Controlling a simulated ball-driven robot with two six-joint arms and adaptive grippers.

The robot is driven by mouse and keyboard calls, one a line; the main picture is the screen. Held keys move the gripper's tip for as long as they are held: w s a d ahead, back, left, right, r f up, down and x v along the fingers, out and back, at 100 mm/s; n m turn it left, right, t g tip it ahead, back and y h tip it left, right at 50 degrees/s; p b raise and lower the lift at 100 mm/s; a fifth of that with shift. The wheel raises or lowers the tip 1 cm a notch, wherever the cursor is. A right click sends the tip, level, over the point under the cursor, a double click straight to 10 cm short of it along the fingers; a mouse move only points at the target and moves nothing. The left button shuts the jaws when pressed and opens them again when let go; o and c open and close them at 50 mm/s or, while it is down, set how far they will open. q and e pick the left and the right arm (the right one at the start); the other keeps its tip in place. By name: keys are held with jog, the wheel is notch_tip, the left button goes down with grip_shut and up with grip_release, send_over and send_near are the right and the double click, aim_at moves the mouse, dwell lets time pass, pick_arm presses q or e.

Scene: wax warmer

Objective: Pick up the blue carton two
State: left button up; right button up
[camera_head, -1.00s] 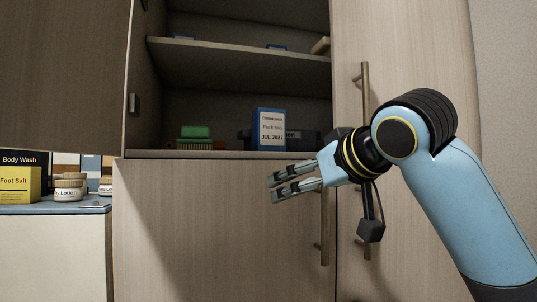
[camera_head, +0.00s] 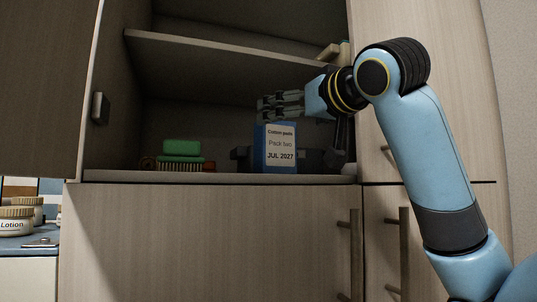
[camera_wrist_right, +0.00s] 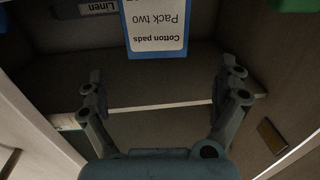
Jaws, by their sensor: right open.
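The blue carton two (camera_head: 281,147) stands upright on the lower shelf of the open cabinet. Its white label reads Cotton pads, Pack two, JUL 2027. My right gripper (camera_head: 265,108) is level with the carton's top and just above it in the head view, fingers pointing left. In the right wrist view my right gripper (camera_wrist_right: 166,88) is open and empty, and the carton (camera_wrist_right: 157,25) appears upside down beyond the gap between the fingers, apart from them. My left gripper is not in view.
A green block (camera_head: 182,148) above a bristled brush (camera_head: 180,165) sits left of the carton. A dark box (camera_head: 312,160) is behind and beside the carton. The upper shelf (camera_head: 220,58) hangs above my gripper. A door handle (camera_head: 355,250) is below right.

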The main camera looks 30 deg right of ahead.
aim_at(280, 123)
jog(key=w+p, duration=0.1)
jog(key=w, duration=0.1)
jog(key=w+d, duration=0.1)
jog(key=w, duration=0.2)
jog(key=w+p, duration=0.1)
jog(key=w, duration=0.2)
jog(key=shift+w+d+p, duration=0.15)
jog(key=shift+d+p, duration=0.15)
jog(key=shift+p, duration=0.05)
jog(key=shift+w, duration=0.25)
jog(key=shift+s, duration=0.1)
jog(key=shift+c, duration=0.9)
jog(key=c, duration=0.4)
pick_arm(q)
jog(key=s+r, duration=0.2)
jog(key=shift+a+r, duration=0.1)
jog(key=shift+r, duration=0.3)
pick_arm(e)
jog(key=c, duration=1)
